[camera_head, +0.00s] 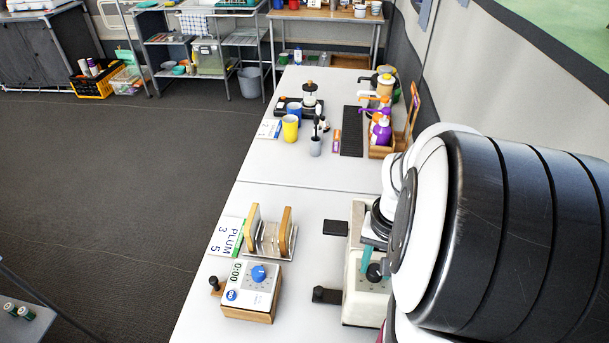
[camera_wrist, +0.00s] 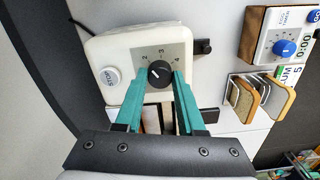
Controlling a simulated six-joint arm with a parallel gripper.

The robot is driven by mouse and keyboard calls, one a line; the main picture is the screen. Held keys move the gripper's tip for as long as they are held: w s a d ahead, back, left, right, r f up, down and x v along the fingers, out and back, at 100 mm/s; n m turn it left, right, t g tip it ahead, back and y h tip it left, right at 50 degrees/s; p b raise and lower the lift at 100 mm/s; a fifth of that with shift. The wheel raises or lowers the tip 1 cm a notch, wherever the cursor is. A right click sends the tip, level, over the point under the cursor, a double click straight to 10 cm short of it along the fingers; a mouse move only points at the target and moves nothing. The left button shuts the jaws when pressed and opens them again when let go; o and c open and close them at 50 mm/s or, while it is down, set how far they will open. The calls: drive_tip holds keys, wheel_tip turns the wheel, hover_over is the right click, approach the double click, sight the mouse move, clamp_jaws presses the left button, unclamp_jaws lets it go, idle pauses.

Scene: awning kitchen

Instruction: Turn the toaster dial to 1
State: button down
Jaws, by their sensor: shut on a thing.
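The toaster (camera_head: 362,303) is a pale cream box with rounded edges on the counter, partly hidden behind my arm. In the wrist view its panel (camera_wrist: 113,48) shows a black dial (camera_wrist: 160,73) with the numbers 2, 3 and 4 around its upper side; a 1 is not visible. A light pointer mark on the dial seems to slant toward the lower left, but it is small. My gripper (camera_wrist: 159,77) has teal fingers, one on each side of the dial, shut on it. A white STOP button (camera_wrist: 110,76) sits left of the dial.
A PLUM card (camera_head: 227,236) lies beside the rack. Cups, bottles and a caddy (camera_head: 381,152) stand farther back. The counter between is mostly clear.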

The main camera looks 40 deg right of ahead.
sight(376, 269)
drive_tip(key=n, duration=0.5)
drive_tip(key=shift+n, duration=0.3)
drive_tip(key=n, duration=0.5)
drive_tip(key=shift+n, duration=0.3)
drive_tip(key=c, duration=0.5)
unclamp_jaws()
drive_tip(key=shift+r, duration=0.1)
wheel_tip(376, 269, up, 16)
drive_tip(key=shift+f, duration=0.15)
